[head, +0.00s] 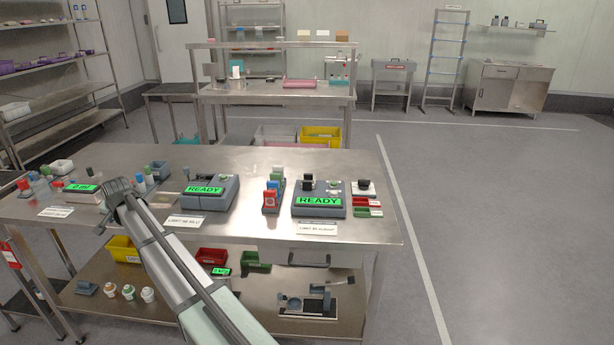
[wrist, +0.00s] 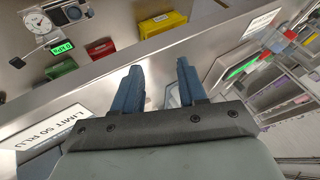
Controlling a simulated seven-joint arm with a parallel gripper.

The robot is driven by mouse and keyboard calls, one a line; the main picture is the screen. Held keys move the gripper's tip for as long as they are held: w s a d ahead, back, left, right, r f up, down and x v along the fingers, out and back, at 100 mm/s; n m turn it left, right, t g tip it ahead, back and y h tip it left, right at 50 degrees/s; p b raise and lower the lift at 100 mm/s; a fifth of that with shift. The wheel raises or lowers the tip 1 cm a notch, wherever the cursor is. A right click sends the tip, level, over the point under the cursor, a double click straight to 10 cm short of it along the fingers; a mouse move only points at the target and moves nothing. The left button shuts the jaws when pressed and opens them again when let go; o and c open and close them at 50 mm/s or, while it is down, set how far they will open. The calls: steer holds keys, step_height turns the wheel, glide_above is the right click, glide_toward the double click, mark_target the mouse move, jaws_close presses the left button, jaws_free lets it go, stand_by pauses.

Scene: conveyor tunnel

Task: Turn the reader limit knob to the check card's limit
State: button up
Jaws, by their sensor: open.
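Two grey reader units stand on the steel table, both with green READY screens: the left reader (head: 208,192) and the right reader (head: 319,201). Dark knob-like parts (head: 308,184) stand on top of the right reader; their pointer settings are too small to read. A white limit card (head: 185,221) lies before the left reader; in the wrist view the card (wrist: 55,136) reads "LIMIT 50 RLU". Another card (head: 317,229) lies before the right reader, its number unclear. My gripper (head: 113,188) is open, left of the left reader. Its blue fingers (wrist: 163,92) hold nothing, and no knob shows between them.
A scale with a green screen (head: 82,188) and small bottles stand near my gripper on the left. Red and green trays (head: 368,207) lie at right. The lower shelf holds a yellow bin (wrist: 163,23).

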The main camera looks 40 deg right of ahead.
steer(key=w+d+r+m+h, duration=0.1)
steer(key=w+d+r+m, duration=0.15)
steer(key=d+r, duration=0.4)
steer(key=d, duration=0.5)
steer(key=s+d+m+g+h, duration=0.1)
steer(key=d, duration=0.5)
steer(key=d+m, duration=0.1)
steer(key=d, duration=0.5)
steer(key=shift+s+d+r+m+g+h, duration=0.2)
steer(key=shift+d+r+m+g+h, duration=0.1)
steer(key=shift+h, duration=0.1)
steer(key=s+d+m+g+h, duration=0.1)
steer(key=s+d+m+g, duration=0.2)
steer(key=d, duration=1.2)
steer(key=m+g, duration=0.6)
steer(key=m, duration=0.3)
glide_toward(363, 180)
steer(key=shift+h, duration=0.3)
steer(key=x, duration=0.9)
steer(key=shift+a, duration=0.1)
jaws_close()
